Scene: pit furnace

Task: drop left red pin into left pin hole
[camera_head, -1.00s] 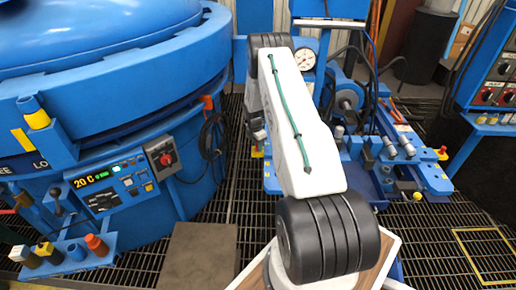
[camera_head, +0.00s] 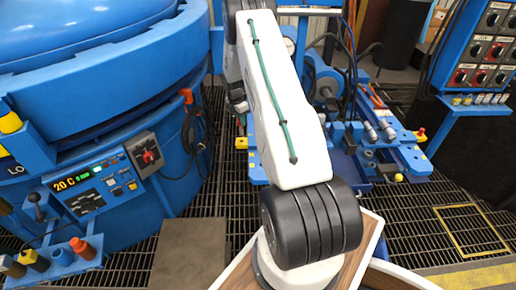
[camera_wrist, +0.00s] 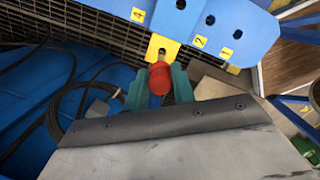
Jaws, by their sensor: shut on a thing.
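A red pin (camera_wrist: 160,80) with a round red head shows in the wrist view. My gripper (camera_wrist: 158,88) is shut on it, with a teal finger on each side. Its thin metal end points toward a yellow tab (camera_wrist: 153,46) on the edge of a blue plate (camera_wrist: 225,20). A dark spot on the tab lies close to the pin's tip. Whether the tip is in a hole or above it I cannot tell. In the head view my gripper is mostly hidden by my arm, near a small yellow block (camera_head: 241,143). Another red pin (camera_head: 421,133) stands at the fixture's right side.
The blue furnace (camera_head: 100,110) fills the left. A rack with colored knobs (camera_head: 70,258) sits at its lower front. A control panel (camera_head: 485,60) stands at the right. Open floor grating (camera_head: 430,215) lies in front of the fixture.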

